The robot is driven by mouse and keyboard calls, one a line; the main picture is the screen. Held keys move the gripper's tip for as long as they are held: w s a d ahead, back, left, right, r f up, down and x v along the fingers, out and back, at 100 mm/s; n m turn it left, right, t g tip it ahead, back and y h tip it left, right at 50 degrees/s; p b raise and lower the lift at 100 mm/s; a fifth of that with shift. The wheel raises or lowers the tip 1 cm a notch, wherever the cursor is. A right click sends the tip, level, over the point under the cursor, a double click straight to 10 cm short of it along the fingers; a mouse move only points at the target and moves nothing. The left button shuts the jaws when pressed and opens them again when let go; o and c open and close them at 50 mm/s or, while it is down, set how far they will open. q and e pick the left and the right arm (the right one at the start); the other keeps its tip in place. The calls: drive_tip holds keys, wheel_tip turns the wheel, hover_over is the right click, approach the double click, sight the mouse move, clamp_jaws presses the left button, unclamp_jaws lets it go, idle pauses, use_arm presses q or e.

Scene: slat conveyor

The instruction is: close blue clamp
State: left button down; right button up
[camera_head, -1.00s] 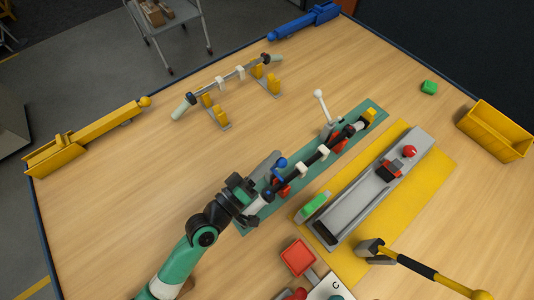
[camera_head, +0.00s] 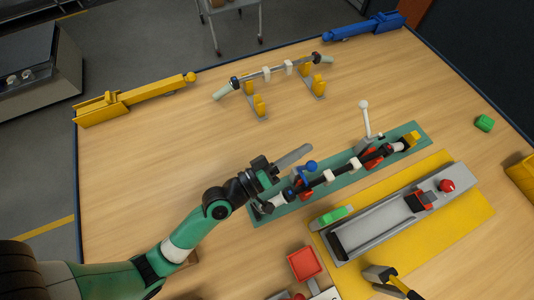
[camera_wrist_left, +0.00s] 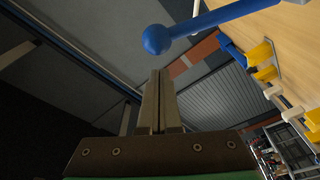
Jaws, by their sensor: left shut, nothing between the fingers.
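The blue clamp's lever with its round knob (camera_head: 311,166) stands at the near left end of the green mat (camera_head: 262,217), over a red base. A dark rod with white collars (camera_head: 328,176) lies along the mat through the clamps. My left gripper (camera_head: 311,148) is shut and empty, its grey fingers pointing right just behind the blue knob. In the left wrist view, the blue lever with its ball (camera_wrist_left: 156,39) runs in from the upper right, near the tips of my shut fingers (camera_wrist_left: 160,75). I cannot tell whether they touch. My right gripper is out of view.
A second clamp with an upright white lever (camera_head: 365,118) stands farther right on the mat. A grey fixture with a red button (camera_head: 446,186) lies on a yellow mat to the right. A rack with a rod (camera_head: 270,73) stands behind.

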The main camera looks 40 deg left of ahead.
use_arm(q)
drive_tip(key=a+r+b+v, duration=0.1)
drive_tip(key=b+v, duration=0.1)
drive_tip(key=v, duration=0.7)
drive_tip(key=shift+s+b, duration=0.2)
drive_tip(key=shift+b, duration=0.1)
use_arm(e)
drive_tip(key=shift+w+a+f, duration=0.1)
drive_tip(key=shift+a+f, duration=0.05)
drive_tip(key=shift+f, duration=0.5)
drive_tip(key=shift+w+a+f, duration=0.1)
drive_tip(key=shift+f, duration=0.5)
use_arm(q)
drive_tip(key=shift+a, duration=0.15)
